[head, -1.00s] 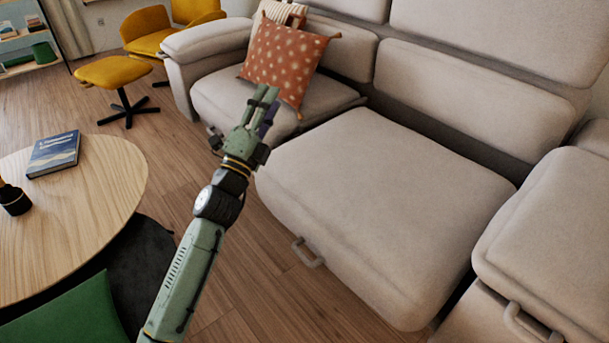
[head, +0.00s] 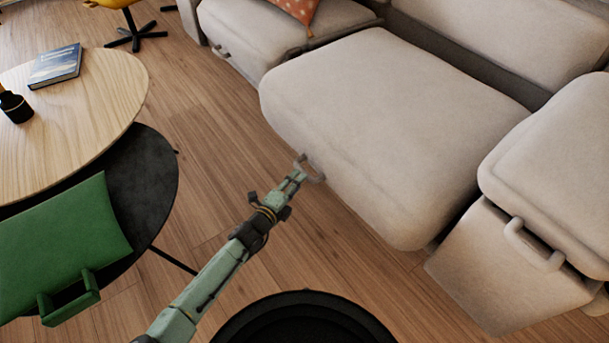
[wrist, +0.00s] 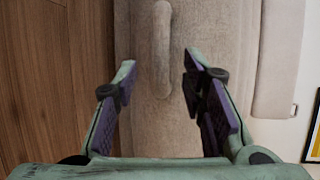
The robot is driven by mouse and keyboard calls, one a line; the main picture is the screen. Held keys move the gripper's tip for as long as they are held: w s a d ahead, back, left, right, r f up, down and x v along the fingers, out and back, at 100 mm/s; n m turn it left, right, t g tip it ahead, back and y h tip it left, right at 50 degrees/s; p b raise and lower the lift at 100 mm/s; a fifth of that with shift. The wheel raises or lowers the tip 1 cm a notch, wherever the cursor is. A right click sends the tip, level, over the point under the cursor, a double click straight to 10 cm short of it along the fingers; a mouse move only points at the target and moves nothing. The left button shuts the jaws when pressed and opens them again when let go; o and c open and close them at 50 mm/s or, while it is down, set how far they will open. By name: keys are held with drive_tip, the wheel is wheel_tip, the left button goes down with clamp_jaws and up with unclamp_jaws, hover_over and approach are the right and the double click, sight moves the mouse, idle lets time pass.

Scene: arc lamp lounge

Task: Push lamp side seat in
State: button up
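A grey-beige sofa seat (head: 390,120) juts out past the sections on either side of it. A loop handle (head: 314,174) is on its front face. My gripper (head: 298,176) is at this handle, low in front of the seat. In the wrist view the handle (wrist: 162,45) lies ahead, in line with the gap between the spread fingers of my gripper (wrist: 159,64). The fingers are open and hold nothing; whether they touch the seat front (wrist: 205,20) is unclear. No lamp is in view.
Wooden floor (head: 215,150) is clear between the tables and sofa.

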drive_tip(key=x, duration=0.5)
drive_tip(key=shift+w+d+f+b, duration=0.1)
drive_tip(key=shift+w+d+b, duration=0.15)
drive_tip(key=shift+w+b, duration=0.1)
drive_tip(key=shift+c, duration=0.2)
clamp_jaws()
idle(0.4)
